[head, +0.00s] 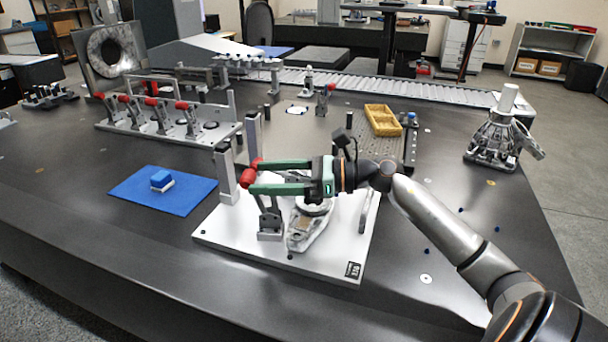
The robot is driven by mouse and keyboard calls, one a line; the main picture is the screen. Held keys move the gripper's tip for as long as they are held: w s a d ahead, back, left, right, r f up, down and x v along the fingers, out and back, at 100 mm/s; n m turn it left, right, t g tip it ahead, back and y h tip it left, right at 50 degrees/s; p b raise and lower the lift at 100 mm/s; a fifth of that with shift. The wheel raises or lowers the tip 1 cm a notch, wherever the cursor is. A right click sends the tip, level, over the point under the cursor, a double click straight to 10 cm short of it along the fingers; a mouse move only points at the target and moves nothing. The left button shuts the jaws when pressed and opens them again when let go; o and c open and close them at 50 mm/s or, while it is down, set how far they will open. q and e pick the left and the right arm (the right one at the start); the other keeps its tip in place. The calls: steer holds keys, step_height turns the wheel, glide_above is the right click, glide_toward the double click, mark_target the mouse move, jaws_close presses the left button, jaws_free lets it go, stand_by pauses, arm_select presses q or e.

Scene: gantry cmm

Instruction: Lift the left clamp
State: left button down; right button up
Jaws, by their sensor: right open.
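The left clamp (270,219) is a grey metal toggle clamp on the left part of a white fixture plate (241,247). Red grip (247,179) shows at the fingertips of my right gripper, above and left of the clamp body. My right gripper (259,175) has green fingers, spread apart and pointing left, over the fixture. Whether the fingers touch the red grip cannot be told. A grey cast part (304,232) lies on the plate right of the clamp, partly under my gripper. My left gripper is not in view.
Two upright posts (226,178) stand at the plate's left edge, close to the fingertips. A blue mat (130,188) with a blue-and-white block lies left. A rack of red-handled clamps (170,133) stands behind. A yellow tray (383,121) sits behind right. The table's front left is clear.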

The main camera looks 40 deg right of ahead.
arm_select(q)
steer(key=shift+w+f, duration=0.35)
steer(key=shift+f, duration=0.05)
arm_select(e)
steer(key=f+v, duration=0.1)
steer(key=v, duration=1)
steer(key=shift+r, duration=0.45)
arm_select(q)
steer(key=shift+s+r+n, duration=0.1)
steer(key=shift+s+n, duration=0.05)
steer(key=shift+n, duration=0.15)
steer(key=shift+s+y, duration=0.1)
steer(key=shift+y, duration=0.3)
arm_select(e)
steer(key=shift+s, duration=0.1)
